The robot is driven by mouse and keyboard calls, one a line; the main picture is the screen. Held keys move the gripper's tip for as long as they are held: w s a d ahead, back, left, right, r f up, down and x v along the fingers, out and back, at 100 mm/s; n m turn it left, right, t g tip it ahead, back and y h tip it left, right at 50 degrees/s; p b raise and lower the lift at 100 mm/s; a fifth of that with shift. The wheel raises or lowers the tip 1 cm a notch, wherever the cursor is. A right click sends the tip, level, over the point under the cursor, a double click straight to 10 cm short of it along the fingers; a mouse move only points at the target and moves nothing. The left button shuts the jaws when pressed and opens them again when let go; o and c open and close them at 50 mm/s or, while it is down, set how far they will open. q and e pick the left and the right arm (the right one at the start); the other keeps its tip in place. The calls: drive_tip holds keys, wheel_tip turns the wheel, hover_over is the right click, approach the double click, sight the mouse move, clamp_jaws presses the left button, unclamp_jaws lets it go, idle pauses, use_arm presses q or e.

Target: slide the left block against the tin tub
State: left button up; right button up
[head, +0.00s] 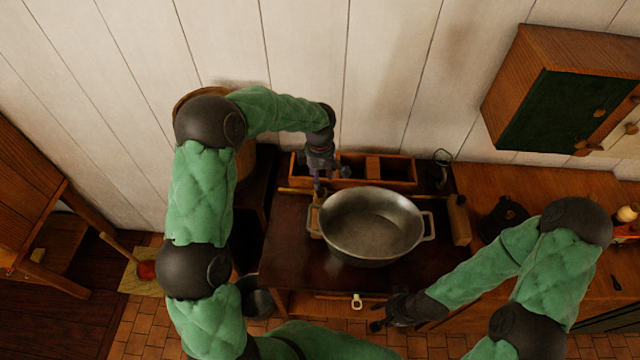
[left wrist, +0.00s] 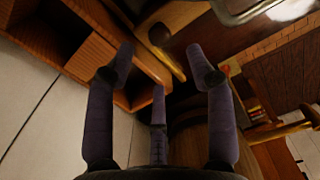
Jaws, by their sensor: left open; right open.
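The grey tin tub (head: 372,225) sits on the dark table, with a handle on each side. The left block (head: 313,217) is a narrow wooden piece close beside the tub's left side, mostly hidden by the tub handle and my gripper; I cannot tell whether it touches the tub. My left gripper (head: 317,187) points down above its far end, open. In the left wrist view the open fingers (left wrist: 160,75) show, with the tub's rim (left wrist: 250,12) at the top. The right block (head: 460,221) stands at the tub's right. My right gripper (head: 376,325) is open, low in front of the table.
A wooden divided box (head: 400,171) lies behind the tub along the wall. A black kettle (head: 503,217) stands on the right counter. A wall cabinet (head: 545,100) hangs at upper right. The dark table top (head: 283,240) is bare left of the tub.

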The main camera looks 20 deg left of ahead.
use_arm(q)
drive_tip(key=shift+r, duration=2.8)
